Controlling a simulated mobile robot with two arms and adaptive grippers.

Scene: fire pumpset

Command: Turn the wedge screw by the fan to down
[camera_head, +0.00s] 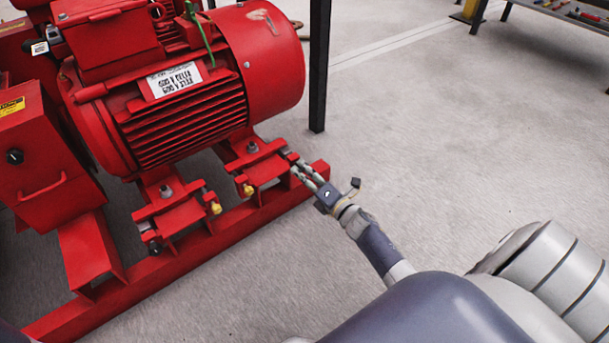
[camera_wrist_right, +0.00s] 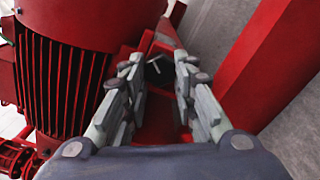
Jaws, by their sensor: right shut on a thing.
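The red motor (camera_head: 190,85) with its rounded fan-end cover (camera_head: 268,55) sits on a red base frame (camera_head: 160,265). My right gripper (camera_head: 298,167) reaches in from the lower right to the motor foot under the fan end. In the right wrist view, its two grey fingers (camera_wrist_right: 159,62) stand on either side of the wedge screw (camera_wrist_right: 155,70), a small dark piece with a light bar, and are shut on it. The fingertips largely hide the screw in the head view, and its exact angle is hard to tell. My left gripper is not in view.
A second motor foot with a yellow-tipped bolt (camera_head: 215,208) is to the left. A dark post (camera_head: 319,65) stands behind the gripper. A red box with a handle (camera_head: 45,160) is at left.

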